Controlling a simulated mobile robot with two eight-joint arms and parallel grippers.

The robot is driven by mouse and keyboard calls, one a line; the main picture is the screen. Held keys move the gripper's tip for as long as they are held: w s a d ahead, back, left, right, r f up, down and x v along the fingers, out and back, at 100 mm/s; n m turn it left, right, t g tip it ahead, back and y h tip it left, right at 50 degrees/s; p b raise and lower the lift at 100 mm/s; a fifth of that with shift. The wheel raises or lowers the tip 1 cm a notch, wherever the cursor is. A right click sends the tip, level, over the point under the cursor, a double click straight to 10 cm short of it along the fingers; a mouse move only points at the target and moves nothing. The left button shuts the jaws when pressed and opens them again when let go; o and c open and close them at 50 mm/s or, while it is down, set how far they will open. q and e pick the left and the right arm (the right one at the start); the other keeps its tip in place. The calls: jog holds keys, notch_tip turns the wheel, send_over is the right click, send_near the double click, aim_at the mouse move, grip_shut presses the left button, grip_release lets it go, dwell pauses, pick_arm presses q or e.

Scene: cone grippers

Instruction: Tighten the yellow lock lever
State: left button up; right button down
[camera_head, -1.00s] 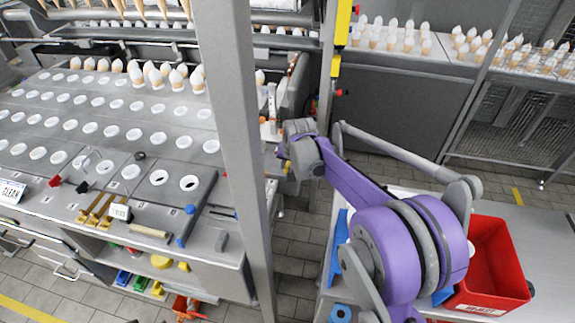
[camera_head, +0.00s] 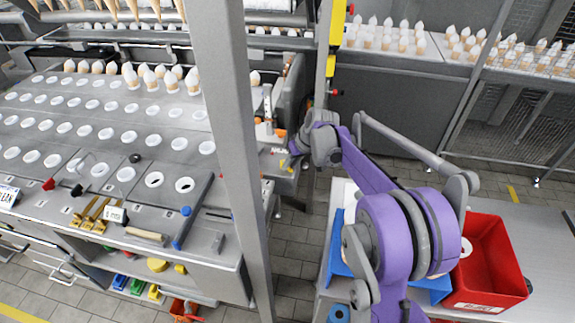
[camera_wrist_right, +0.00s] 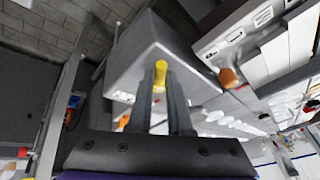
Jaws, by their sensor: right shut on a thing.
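The yellow lock lever (camera_wrist_right: 160,72) shows in the right wrist view as a small yellow piece against a grey metal box-like part (camera_wrist_right: 140,60). My right gripper (camera_wrist_right: 159,84) is shut on it, with one dark finger on each side and the yellow end between the tips. In the head view the right gripper (camera_head: 293,147) is at the right end of the cone machine, small and partly hidden behind its own wrist. The lever cannot be made out clearly in the head view. My left gripper is not in view.
A grey upright post (camera_head: 228,150) stands left of my right arm. The machine's holed plate (camera_head: 75,115) carries white-topped cones at the back. A red bin (camera_head: 488,265) and blue parts stand on the bench at lower right. Open floor (camera_head: 300,235) lies between.

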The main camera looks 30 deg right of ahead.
jog(key=n, duration=0.1)
jog(key=d+n+y, duration=0.1)
jog(key=n, duration=0.1)
jog(key=n+g, duration=0.1)
jog(key=shift+w+d+n+y, duration=0.25)
jog(key=shift+w+n+y, duration=0.05)
jog(key=shift+w, duration=0.05)
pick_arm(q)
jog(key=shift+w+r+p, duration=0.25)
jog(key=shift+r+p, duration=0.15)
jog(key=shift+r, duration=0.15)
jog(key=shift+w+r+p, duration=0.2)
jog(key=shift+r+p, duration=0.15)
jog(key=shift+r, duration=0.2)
pick_arm(e)
jog(key=shift+w+d+n+g+y, duration=0.15)
jog(key=shift+n+g, duration=0.2)
jog(key=shift+n, duration=0.5)
jog(key=shift+w+d+n+g+y, duration=0.2)
jog(key=shift+n+g, duration=0.1)
jog(key=shift+n, duration=0.5)
jog(key=shift+w+d+n+g+y, duration=0.15)
jog(key=shift+n+g, duration=0.2)
jog(key=shift+n, duration=0.5)
jog(key=c, duration=0.8)
grip_release()
jog(key=shift+c, duration=0.2)
jog(key=shift+r, duration=0.1)
